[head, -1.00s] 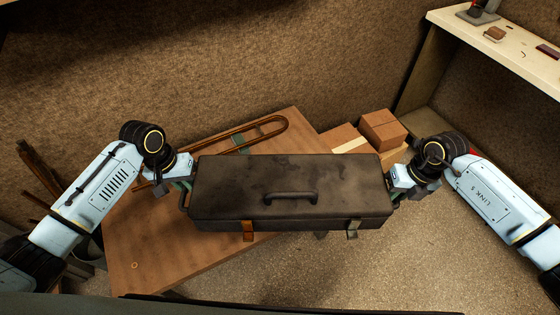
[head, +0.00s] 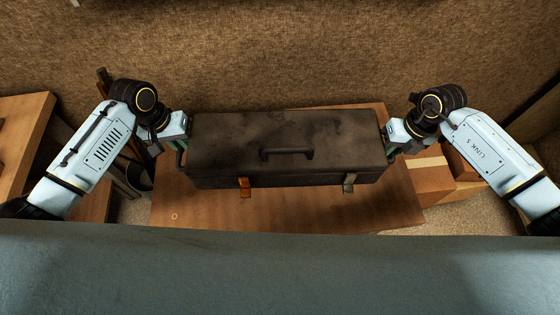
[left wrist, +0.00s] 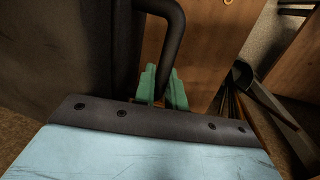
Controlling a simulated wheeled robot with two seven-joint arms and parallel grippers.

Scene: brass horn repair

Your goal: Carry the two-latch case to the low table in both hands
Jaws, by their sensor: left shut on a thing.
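The dark, scuffed two-latch case (head: 230,145) is level over the wooden low table (head: 300,212). An orange latch and a grey latch show on its front, and a handle on its lid. My left gripper (head: 179,147) is at its left end. In the left wrist view its green fingers (left wrist: 165,88) are shut on the black end handle (left wrist: 176,30) beside the case wall (left wrist: 65,50). My right gripper (head: 391,143) is at the right end; its fingertips are mostly hidden, but it stays with the case. Whether the case touches the table cannot be told.
Cardboard boxes (head: 430,178) stand at the table's right end. A small brass ring (head: 174,216) lies on the table's front left. Another wooden surface (head: 22,125) and a dark bin (head: 136,176) are at the left. A grey surface fills the bottom of the head view.

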